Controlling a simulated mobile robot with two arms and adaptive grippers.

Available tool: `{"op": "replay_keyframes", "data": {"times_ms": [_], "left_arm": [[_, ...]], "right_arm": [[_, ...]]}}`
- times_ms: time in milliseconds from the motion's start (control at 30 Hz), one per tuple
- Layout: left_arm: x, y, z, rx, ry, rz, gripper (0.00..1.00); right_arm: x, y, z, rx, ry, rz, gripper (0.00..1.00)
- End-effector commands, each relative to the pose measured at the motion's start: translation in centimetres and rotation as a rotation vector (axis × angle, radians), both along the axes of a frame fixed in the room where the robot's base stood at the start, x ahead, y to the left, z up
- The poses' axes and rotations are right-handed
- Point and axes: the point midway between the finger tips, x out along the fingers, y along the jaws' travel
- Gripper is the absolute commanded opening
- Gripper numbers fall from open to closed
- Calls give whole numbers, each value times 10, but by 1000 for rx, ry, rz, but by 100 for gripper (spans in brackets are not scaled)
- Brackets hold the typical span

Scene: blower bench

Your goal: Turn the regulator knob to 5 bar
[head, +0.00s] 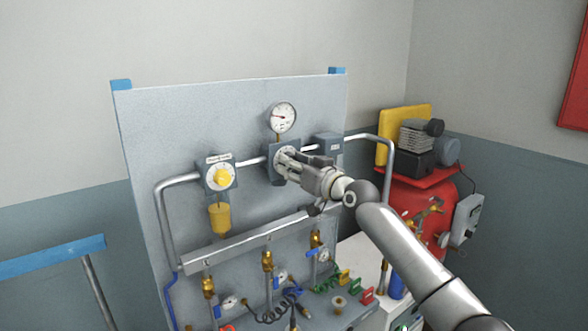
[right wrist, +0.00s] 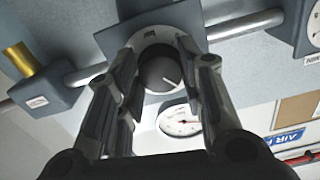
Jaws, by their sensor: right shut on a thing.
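The regulator (head: 271,177) is a blue-grey block on the upright panel, below a round white pressure gauge (head: 281,118). My right gripper (head: 287,158) reaches it from the right and covers much of its front. In the right wrist view the dark round regulator knob (right wrist: 160,72) with a white pointer line sits between the two fingers of my right gripper (right wrist: 158,66), which is shut on it. The gauge also shows in the right wrist view (right wrist: 180,121), turned over. Its needle is visible, but the scale is too small to read. My left gripper is not in view.
A second unit with a yellow-centred dial (head: 221,177) and a yellow bowl (head: 219,218) sits left of the regulator. A grey block (head: 328,145) and a pipe (head: 388,165) are to its right. Brass fittings and hoses hang below. A red compressor (head: 458,205) stands right.

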Motion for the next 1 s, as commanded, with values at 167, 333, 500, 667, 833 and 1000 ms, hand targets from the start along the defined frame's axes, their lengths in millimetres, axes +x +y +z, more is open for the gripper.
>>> {"op": "replay_keyframes", "data": {"times_ms": [167,333,500,667,833,1000], "left_arm": [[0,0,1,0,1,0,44],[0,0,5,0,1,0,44],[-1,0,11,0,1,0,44],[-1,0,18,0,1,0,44],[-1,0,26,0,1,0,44],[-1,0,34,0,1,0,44]], "right_arm": [[0,1,0,137,101,0,12],[0,1,0,267,195,0,12],[-1,2,1,399,292,0,12],[-1,2,1,521,382,0,12],[-1,2,2,652,476,0,12],[-1,2,2,771,562,-1,12]]}}
